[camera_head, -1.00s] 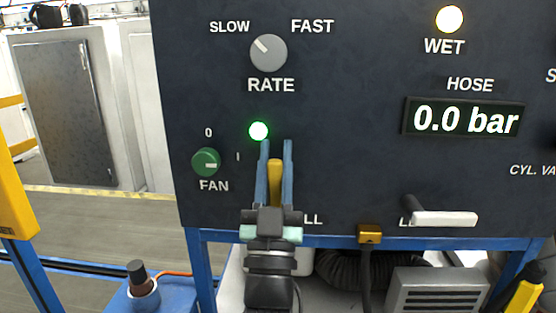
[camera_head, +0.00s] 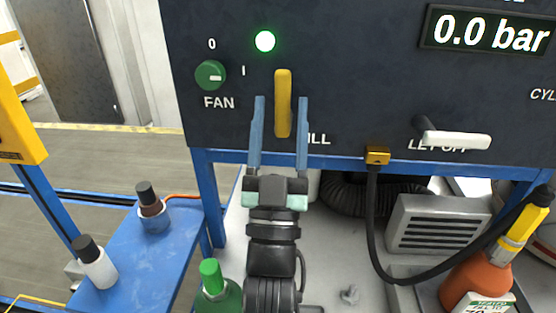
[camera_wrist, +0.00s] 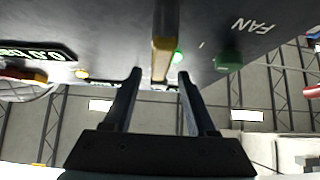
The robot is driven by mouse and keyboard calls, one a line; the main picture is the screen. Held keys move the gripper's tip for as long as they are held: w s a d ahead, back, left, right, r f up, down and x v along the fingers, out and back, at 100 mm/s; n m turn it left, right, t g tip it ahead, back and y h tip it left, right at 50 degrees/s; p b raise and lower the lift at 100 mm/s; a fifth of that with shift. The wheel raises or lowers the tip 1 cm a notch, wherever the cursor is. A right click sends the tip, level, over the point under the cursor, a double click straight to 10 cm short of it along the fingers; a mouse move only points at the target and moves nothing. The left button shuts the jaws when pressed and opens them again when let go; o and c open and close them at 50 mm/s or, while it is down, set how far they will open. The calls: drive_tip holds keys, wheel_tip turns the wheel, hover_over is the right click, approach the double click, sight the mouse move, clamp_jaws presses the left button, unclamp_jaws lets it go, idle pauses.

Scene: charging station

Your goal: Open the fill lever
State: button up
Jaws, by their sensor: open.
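The fill lever (camera_head: 283,90) is a yellow handle pointing upright on the dark panel, beside the partly hidden "FILL" label. It also shows in the wrist view as a yellow bar (camera_wrist: 164,35) at the top middle. My gripper (camera_head: 281,100) is open, with one blue finger on each side of the lever's lower half in the head view. Gaps show between the fingers and the lever. In the wrist view my gripper (camera_wrist: 160,72) has its two dark fingers apart, with the lever's end in line with the space between them. No contact is visible.
Left of the lever are the green FAN knob (camera_head: 210,75) and a lit green lamp (camera_head: 265,41). The white let-off lever (camera_head: 455,139) is to the right, and the pressure display (camera_head: 490,32) reads 0.0 bar. A blue frame bar (camera_head: 345,160) runs below the panel.

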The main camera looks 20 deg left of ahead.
drive_tip(key=b+v, duration=0.1)
drive_tip(key=v, duration=0.5)
idle(0.3)
drive_tip(key=s+d+r+m+h+p, duration=0.1)
drive_tip(key=d+r, duration=0.4)
drive_tip(key=r, duration=0.6)
drive_tip(key=s+d+r+m+t+h+p, duration=0.1)
drive_tip(key=s+d+r+h+p, duration=0.2)
drive_tip(key=r, duration=0.8)
drive_tip(key=s+d+r+m+h+p, duration=0.2)
drive_tip(key=d+r, duration=0.5)
drive_tip(key=r, duration=0.5)
drive_tip(key=s+h+p, duration=0.1)
drive_tip(key=h+p, duration=0.1)
drive_tip(key=p, duration=0.1)
drive_tip(key=shift+t+h, duration=0.4)
drive_tip(key=shift+f, duration=0.1)
